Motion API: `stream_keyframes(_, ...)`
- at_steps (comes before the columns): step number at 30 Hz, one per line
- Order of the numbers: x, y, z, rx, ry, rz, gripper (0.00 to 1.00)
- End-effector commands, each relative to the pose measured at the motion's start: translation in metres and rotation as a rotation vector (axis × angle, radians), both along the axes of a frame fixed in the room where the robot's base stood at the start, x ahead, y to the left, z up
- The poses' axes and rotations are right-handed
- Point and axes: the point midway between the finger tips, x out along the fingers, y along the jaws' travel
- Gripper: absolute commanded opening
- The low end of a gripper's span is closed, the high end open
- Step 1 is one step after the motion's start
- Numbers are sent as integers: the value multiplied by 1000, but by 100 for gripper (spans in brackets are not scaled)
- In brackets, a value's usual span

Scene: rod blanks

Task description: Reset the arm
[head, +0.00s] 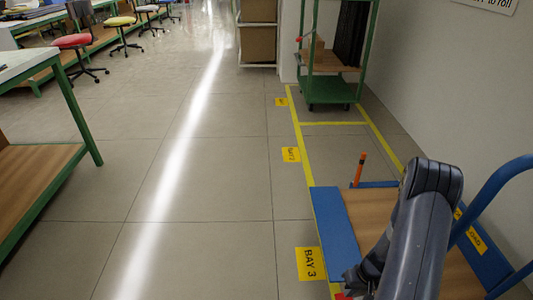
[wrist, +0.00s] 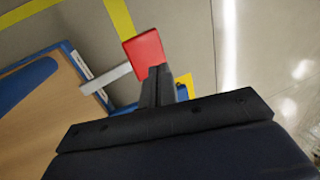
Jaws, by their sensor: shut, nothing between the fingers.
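My arm reaches down over the blue-edged trolley at the lower right of the head view. My gripper (head: 355,282) is at the bottom of that view, partly hidden by my arm. In the wrist view my gripper (wrist: 158,84) has its two dark fingers together, with nothing held. Their tips overlap the lower edge of a red plate (wrist: 144,47) in the picture. I cannot tell whether they touch it. A grey bar (wrist: 107,79) runs from the plate's side to the trolley edge.
The trolley has a wooden deck (head: 372,214) and a blue rim (head: 334,222). An upright orange-red handle (head: 359,168) stands at its far end. A yellow BAY 3 label (head: 310,264) lies left of it. A green rack cart (head: 331,88) stands beyond.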

Motion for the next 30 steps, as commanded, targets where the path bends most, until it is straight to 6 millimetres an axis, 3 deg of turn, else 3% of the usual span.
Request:
stream_keyframes(3, 1, -6, 6, 64, 0, -4, 0)
stream_keyframes(6, 1, -12, 33, 62, -1, 0, 0)
stream_keyframes(21, 2, -41, 122, 61, 1, 0, 0)
stream_keyframes(27, 2, -47, 141, 61, 2, 0, 0)
stream_keyframes(30, 1, -47, 139, 62, 4, 1, 0)
